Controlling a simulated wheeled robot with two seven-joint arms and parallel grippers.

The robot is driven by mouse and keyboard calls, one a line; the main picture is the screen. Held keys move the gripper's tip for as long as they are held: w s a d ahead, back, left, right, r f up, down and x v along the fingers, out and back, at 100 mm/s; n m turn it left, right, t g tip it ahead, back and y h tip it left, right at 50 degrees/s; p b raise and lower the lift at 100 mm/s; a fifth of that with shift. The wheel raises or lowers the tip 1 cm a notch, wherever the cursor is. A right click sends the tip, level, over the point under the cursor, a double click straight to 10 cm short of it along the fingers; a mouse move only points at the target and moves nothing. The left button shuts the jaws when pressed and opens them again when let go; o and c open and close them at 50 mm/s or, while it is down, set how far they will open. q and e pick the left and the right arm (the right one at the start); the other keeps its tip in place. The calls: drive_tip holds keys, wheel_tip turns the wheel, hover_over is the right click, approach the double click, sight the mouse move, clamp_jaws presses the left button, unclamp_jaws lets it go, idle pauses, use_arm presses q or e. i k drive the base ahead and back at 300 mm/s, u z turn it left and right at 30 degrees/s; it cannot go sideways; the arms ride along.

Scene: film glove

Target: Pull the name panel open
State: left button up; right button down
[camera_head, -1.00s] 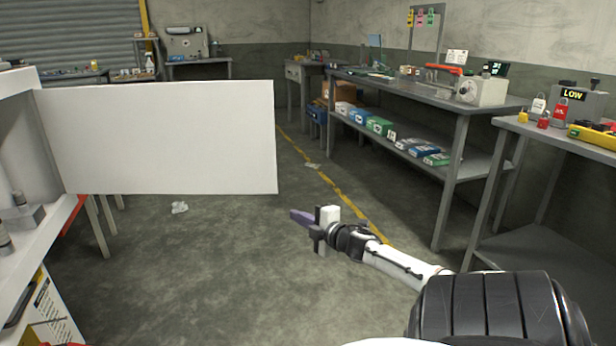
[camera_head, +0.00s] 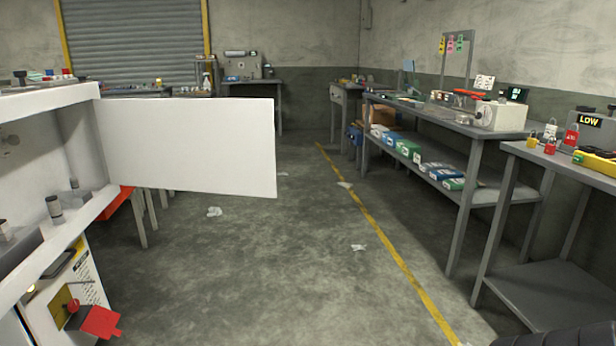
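A blank white panel (camera_head: 190,146) stands out from the right edge of the white cabinet (camera_head: 82,97) at left, joined to it along the panel's left edge. It looks swung open, with the cabinet's inside showing beside it. No lettering shows on this face, so I cannot confirm that it is the name panel. Neither of my grippers is in view. Only a dark piece of my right arm shows at the bottom right corner.
Small cylinders (camera_head: 54,208) stand on the cabinet's shelf. A red tag-like piece (camera_head: 101,321) sticks out low on its front. Grey workbenches (camera_head: 447,113) with boxes line the right. The middle floor (camera_head: 290,250) is mostly clear, with scraps of paper (camera_head: 214,211).

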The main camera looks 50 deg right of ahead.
sight(225, 145)
drive_tip(key=z, duration=4.15)
drive_tip(key=i, duration=0.15)
drive_tip(key=u, duration=2.8)
drive_tip(key=i, duration=0.75)
drive_tip(key=u, duration=0.35)
drive_tip(key=i, duration=0.6)
drive_tip(key=u, duration=0.55)
